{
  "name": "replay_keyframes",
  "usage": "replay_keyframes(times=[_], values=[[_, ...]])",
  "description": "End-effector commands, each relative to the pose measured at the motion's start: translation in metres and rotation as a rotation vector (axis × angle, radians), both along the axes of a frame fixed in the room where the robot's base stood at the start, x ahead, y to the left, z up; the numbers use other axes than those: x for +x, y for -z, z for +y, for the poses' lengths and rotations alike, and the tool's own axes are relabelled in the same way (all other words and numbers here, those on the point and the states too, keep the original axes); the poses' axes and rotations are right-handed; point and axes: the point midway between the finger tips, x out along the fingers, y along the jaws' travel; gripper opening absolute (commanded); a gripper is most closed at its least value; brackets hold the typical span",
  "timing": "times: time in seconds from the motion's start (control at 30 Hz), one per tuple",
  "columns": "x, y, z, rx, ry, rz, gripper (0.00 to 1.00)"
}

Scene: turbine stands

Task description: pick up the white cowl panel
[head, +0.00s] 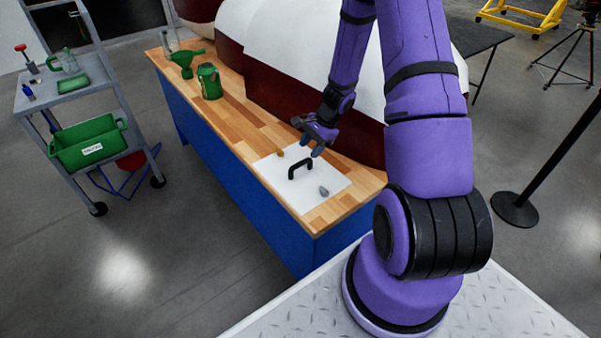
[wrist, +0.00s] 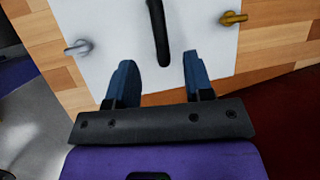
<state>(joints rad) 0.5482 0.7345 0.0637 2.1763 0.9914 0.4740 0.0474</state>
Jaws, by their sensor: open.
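The white cowl panel (head: 320,194) lies flat on the wooden bench top near its front end. A black bar handle (head: 300,168) stands up from its middle, with a yellow latch (head: 280,153) and a grey latch (head: 324,190) at opposite sides. My gripper (head: 312,151) is above the panel, behind the handle. In the wrist view my gripper (wrist: 157,72) has its two blue fingers apart with nothing between them. The handle (wrist: 158,30) is just beyond the fingertips, between their lines. The panel (wrist: 103,25) fills the upper middle there.
The bench (head: 232,108) carries a green can (head: 209,82) and a green funnel (head: 184,62) farther back. A large white and dark red body (head: 290,50) stands along the bench's right side. A grey cart (head: 68,85) with a green bin (head: 88,143) is at left.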

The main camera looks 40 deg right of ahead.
Motion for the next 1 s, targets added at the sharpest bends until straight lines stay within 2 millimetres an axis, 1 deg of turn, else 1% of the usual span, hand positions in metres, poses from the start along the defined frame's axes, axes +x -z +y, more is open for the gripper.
replay_keyframes(times=[0.37,0.63,0.77,1.0], values=[[0.005,0.031,0.012,0.003,0.006,0.005,0.48],[0.012,0.062,0.025,0.004,0.004,0.003,0.48],[0.013,0.069,0.028,0.001,0.006,0.004,0.48],[0.013,0.069,0.029,0.001,0.005,0.003,0.48]])
